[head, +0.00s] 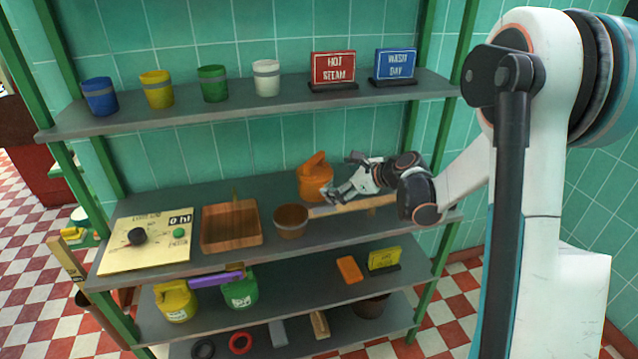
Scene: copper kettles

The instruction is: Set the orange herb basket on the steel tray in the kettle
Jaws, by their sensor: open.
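An orange container (313,182) with a raised, handle-like top stands on the middle shelf, towards the back; it looks like the herb basket, but I cannot be sure. My gripper (338,176) is open just to its right, with its fingers spread towards it. The lower finger is close to its right side, and I cannot tell whether they touch. Nothing shows between the fingers. A brown round pot (291,220) stands in front of the container, and a square copper-brown tray (231,226) lies left of the pot. I cannot make out a clear kettle or steel tray.
A cream control panel (150,258) lies at the middle shelf's left end. A long light-wood piece (352,206) lies below my gripper. The upper shelf (235,112) holds coloured cups and two signs. Lower shelves hold yellow and green cans, a purple bar and an orange block (349,269).

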